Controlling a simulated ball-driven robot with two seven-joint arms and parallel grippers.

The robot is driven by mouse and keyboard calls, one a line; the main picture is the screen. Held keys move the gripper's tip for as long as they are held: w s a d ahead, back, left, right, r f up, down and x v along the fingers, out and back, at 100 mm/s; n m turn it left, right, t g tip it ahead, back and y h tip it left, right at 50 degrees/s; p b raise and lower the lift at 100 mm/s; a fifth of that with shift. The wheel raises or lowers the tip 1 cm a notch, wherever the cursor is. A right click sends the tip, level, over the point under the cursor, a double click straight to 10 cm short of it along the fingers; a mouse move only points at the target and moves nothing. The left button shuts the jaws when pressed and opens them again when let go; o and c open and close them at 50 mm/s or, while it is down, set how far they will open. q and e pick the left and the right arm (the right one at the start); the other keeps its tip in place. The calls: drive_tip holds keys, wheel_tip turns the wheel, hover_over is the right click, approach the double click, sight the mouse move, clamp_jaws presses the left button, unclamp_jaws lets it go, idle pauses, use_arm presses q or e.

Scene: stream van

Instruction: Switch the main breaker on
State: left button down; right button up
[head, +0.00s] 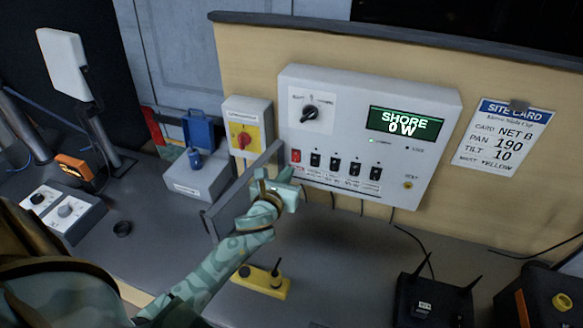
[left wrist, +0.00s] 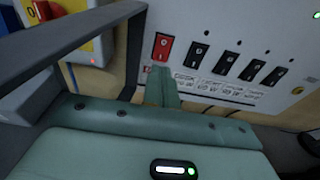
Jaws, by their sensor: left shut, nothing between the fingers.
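A white power panel (head: 350,135) is fixed upright to the tan wall. Its green display (head: 405,124) reads "SHORE 0 W". A red rocker switch (head: 296,156) sits at the left end of a row of black rockers (head: 335,163). The red rocker also shows in the left wrist view (left wrist: 162,46), with the black rockers to its right. My left gripper (head: 287,180) is shut and empty. Its fingertips (left wrist: 163,74) are just below the red rocker; I cannot tell whether they touch it. The labels are too small to read surely.
A grey bar (head: 240,190) stands close left of my gripper. Left of the panel is a yellow-faced box with a red rotary knob (head: 244,139). A yellow device (head: 262,281) and a black router (head: 435,303) lie on the dark worktop (head: 345,250).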

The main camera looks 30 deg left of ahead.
sight(295, 161)
use_arm(q)
drive_tip(key=shift+x, duration=1.85)
drive_tip(key=shift+w+f+b, duration=0.1)
drive_tip(key=shift+f+b, duration=0.3)
drive_tip(key=shift+b, duration=0.65)
drive_tip(key=shift+r, duration=0.15)
drive_tip(key=shift+a+r, duration=0.1)
drive_tip(key=shift+r, duration=0.05)
